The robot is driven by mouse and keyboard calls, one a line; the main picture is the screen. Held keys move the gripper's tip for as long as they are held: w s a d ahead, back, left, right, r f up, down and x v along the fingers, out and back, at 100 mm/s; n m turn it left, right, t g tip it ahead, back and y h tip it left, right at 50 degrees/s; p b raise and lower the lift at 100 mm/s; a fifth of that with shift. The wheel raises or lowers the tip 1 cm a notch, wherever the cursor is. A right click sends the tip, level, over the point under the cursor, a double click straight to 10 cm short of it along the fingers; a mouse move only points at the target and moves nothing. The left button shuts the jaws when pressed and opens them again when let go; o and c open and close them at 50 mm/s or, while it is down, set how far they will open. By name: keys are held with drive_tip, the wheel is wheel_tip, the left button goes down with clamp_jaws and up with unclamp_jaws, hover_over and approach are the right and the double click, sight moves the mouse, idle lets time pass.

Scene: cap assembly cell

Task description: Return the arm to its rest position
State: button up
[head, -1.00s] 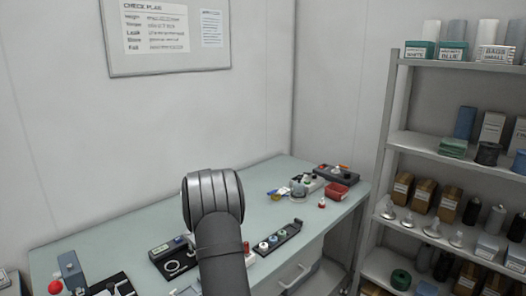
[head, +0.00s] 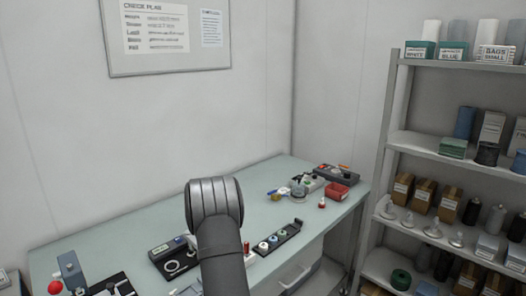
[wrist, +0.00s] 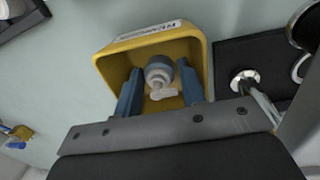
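My gripper (wrist: 159,72) shows in the wrist view with its two blue fingers spread apart. It is over a yellow bin (wrist: 108,62) with a white label on its rim. A grey and white pump-like cap (wrist: 160,78) appears in the bin, between the fingers in the picture. Gaps show on both sides of it, so the fingers do not seem to grip it. In the head view my dark arm (head: 215,210) rises over the front of the bench, and it hides my gripper and the yellow bin.
The pale green bench (head: 130,225) carries a black tray with several caps (head: 285,236), a red bin (head: 336,191) and a dark fixture (head: 172,265). A red knob (head: 55,287) stands at the left. A stocked shelf rack (head: 440,145) stands at the right. The bench's back middle is clear.

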wheel_tip(320, 180, up, 5)
drive_tip(key=shift+w+f, duration=0.1)
drive_tip(key=shift+f, duration=0.1)
drive_tip(key=s+d+r, duration=0.3)
drive_tip(key=d+r, duration=0.4)
drive_tip(key=d, duration=0.4)
drive_tip(key=shift+y, duration=0.3)
drive_tip(key=s+a+r, duration=0.1)
drive_tip(key=a, duration=0.4)
drive_tip(key=s+a+r, duration=0.1)
drive_tip(key=a, duration=0.4)
drive_tip(key=s+a+r, duration=0.1)
drive_tip(key=a, duration=0.4)
drive_tip(key=shift+s+a+r, duration=0.15)
drive_tip(key=shift+s+r, duration=0.2)
drive_tip(key=shift+r, duration=0.05)
drive_tip(key=n, duration=0.1)
hover_over(172, 266)
wheel_tip(172, 266, down, 4)
drive_tip(key=shift+g, duration=0.3)
wheel_tip(172, 266, down, 10)
drive_tip(key=shift+f, duration=0.1)
